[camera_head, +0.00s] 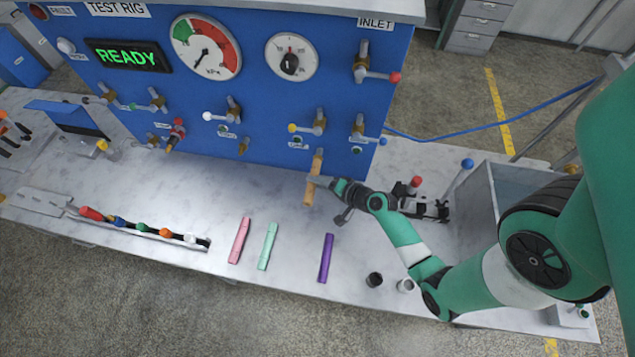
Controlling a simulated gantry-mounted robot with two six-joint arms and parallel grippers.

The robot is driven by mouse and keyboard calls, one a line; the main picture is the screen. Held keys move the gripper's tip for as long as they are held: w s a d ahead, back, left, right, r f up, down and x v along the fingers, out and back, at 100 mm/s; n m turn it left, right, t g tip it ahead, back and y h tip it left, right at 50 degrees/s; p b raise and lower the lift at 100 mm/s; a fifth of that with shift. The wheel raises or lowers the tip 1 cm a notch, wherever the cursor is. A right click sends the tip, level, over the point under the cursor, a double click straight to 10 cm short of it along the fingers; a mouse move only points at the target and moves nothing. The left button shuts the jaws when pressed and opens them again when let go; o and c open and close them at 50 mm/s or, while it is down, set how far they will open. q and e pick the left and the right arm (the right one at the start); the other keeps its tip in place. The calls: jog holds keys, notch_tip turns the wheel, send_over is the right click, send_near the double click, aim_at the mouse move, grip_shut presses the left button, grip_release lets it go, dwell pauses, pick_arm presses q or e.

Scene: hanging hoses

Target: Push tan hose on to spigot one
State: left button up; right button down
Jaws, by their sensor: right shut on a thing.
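The tan hose (308,194) is a short straight tube, standing roughly lengthwise in the picture over the worktop. My right gripper (318,182) is shut on it around the middle. The hose's far end reaches the lower edge of the blue panel, just below a yellow-handled brass valve (318,122). A brass-coloured piece (318,158) shows at that end. I cannot tell whether the hose is around this piece or only against it. The small spigot labels are too blurred to read, so I cannot tell which spigot is number one. My left gripper is out of view.
Pink (240,240), mint (268,246) and purple (326,257) hoses lie on the worktop (200,190). A dark tray (140,228) with coloured pieces lies left. A grey bin (513,180), a red-topped fitting (416,184) and small cups (374,280) are right. The centre-left worktop is clear.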

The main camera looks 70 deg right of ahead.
jog(key=shift+d, duration=0.15)
dwell(0.4)
jog(key=shift+c, duration=2.3)
grip_release()
jog(key=shift+d, duration=0.15)
jog(key=p+v, duration=0.4)
jog(key=v, duration=0.7)
jog(key=shift+s+r, duration=0.15)
jog(key=shift+s, duration=0.1)
